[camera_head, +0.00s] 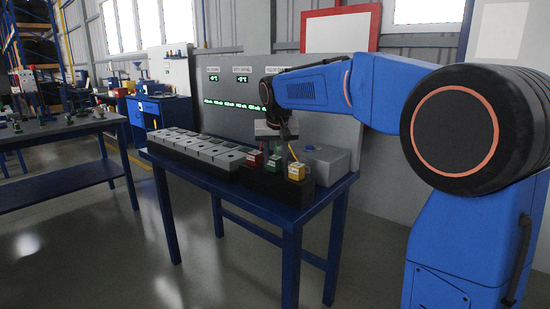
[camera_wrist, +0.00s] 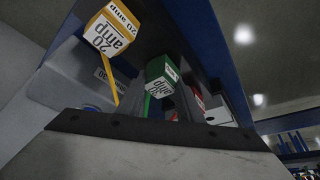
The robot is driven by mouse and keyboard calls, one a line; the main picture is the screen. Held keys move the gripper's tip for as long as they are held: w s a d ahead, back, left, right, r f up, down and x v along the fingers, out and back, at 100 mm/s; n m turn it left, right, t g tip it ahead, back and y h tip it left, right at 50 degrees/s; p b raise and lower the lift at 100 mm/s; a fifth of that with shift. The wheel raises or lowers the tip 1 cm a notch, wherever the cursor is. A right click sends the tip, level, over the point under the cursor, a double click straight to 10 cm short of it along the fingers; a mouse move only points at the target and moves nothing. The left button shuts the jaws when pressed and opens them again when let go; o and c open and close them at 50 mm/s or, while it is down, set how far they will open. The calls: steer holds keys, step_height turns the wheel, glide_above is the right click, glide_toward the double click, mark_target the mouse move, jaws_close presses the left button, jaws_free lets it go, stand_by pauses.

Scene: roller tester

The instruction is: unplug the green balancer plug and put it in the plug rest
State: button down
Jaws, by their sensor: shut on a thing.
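The green plug (camera_head: 275,160) is between the red plug (camera_head: 255,159) and the yellow plug (camera_head: 296,171) at the front right of the bench. In the wrist view the green plug (camera_wrist: 160,76) shows its amp label, with a green strip running from it. My gripper (camera_head: 279,149) points down over the green plug and is shut on it; the fingertips are hard to make out. I cannot tell whether the plug is seated or lifted. The yellow plug (camera_wrist: 111,30) and red plug (camera_wrist: 199,102) flank it. I cannot pick out the plug rest.
A row of grey blocks (camera_head: 195,146) runs left along the blue bench (camera_head: 270,205). A grey box (camera_head: 325,160) stands close right of the plugs. A grey panel with green readouts (camera_head: 228,80) rises behind. Another blue table (camera_head: 70,130) stands at the left, with open floor between.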

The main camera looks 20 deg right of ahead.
steer(key=c, duration=1.2)
jaws_free()
steer(key=v, duration=1.6)
steer(key=s+d+f+n, duration=0.1)
steer(key=s+d+f, duration=0.2)
steer(key=s+f, duration=0.45)
steer(key=s+d+f, duration=0.3)
steer(key=s+f, duration=0.1)
steer(key=s, duration=0.7)
steer(key=shift+n+y, duration=0.4)
steer(key=s+f, duration=0.6)
steer(key=s+d+f, duration=0.1)
steer(key=s+f, duration=0.5)
steer(key=f, duration=0.1)
steer(key=s+d+f, duration=0.1)
steer(key=s+f, duration=0.5)
steer(key=shift+s+f, duration=0.2)
steer(key=shift+f, duration=0.15)
